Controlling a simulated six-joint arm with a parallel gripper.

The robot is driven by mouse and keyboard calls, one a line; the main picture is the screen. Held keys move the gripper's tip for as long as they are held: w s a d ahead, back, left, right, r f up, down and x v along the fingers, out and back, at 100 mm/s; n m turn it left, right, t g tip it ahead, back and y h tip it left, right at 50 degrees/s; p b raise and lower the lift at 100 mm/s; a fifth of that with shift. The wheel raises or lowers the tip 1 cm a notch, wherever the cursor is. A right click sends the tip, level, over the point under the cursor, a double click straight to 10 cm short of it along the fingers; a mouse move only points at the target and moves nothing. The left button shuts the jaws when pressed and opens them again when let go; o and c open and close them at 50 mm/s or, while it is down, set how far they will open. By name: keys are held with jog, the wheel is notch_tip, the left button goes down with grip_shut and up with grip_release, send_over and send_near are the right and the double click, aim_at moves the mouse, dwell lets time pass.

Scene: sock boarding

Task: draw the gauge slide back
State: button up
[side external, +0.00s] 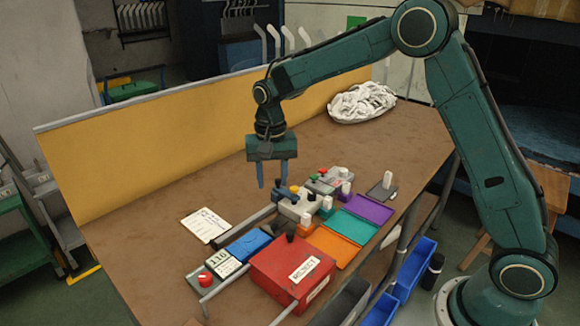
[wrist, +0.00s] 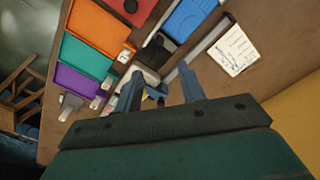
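I cannot tell for certain which part is the gauge slide. A blue piece (side external: 281,191) stands at the block's far end, close under my gripper's right fingertip. My gripper (side external: 273,183) points down above the bench, its two fingers apart and nothing seen held. In the wrist view the open gripper (wrist: 160,88) has a dark blue piece (wrist: 156,93) showing between its fingers; contact cannot be told. The rail (wrist: 205,45) lies beyond the fingers there.
A red reject box (side external: 290,268) stands at the front, beside a display reading 110 (side external: 222,262) and a red button (side external: 205,279). Orange (side external: 333,244), teal (side external: 350,225) and purple (side external: 369,208) trays lie to the right. A white card (side external: 205,224) lies left. White socks (side external: 361,101) lie behind. The left bench is clear.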

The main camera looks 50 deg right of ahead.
aim_at(274, 225)
notch_tip(274, 225, down, 14)
jog(key=shift+r, duration=0.25)
dwell(0.5)
grip_shut()
